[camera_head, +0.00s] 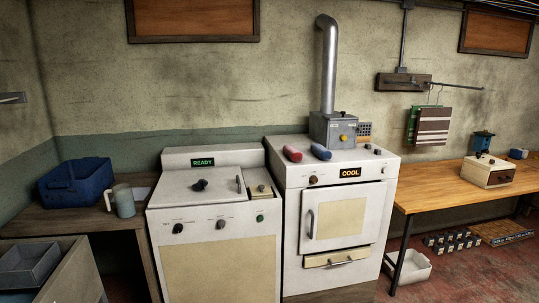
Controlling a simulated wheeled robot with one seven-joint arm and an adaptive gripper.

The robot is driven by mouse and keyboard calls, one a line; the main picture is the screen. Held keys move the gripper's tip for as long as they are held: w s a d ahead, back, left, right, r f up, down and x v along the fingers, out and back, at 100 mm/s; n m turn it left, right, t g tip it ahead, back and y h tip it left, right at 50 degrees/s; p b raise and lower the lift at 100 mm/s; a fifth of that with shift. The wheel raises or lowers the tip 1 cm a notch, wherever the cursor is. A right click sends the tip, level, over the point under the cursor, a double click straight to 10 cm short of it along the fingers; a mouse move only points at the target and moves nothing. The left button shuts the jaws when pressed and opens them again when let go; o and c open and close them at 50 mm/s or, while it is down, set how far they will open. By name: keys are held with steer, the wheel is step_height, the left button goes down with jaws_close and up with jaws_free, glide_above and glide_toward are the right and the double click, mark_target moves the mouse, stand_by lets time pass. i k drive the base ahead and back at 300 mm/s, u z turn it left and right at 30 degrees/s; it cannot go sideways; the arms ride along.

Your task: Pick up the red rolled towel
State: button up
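A small red roll (292,154), which looks like the red rolled towel, lies on the top of the white "COOL" machine (378,217), toward its left side. A blue roll (320,152) lies just to its right, with a small gap between them. Both are tilted the same way, with their near ends to the right. My gripper does not show in this view.
A grey metal box (331,130) with a pipe stands behind the rolls. A white "READY" machine (215,228) adjoins on the left. A blue basket (76,183) and a pitcher (122,201) sit far left. A wooden table (450,184) stands right.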

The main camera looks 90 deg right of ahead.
mark_target(292, 153)
steer(key=z, duration=2.7)
steer(key=i, duration=1.1)
steer(key=u, duration=0.1)
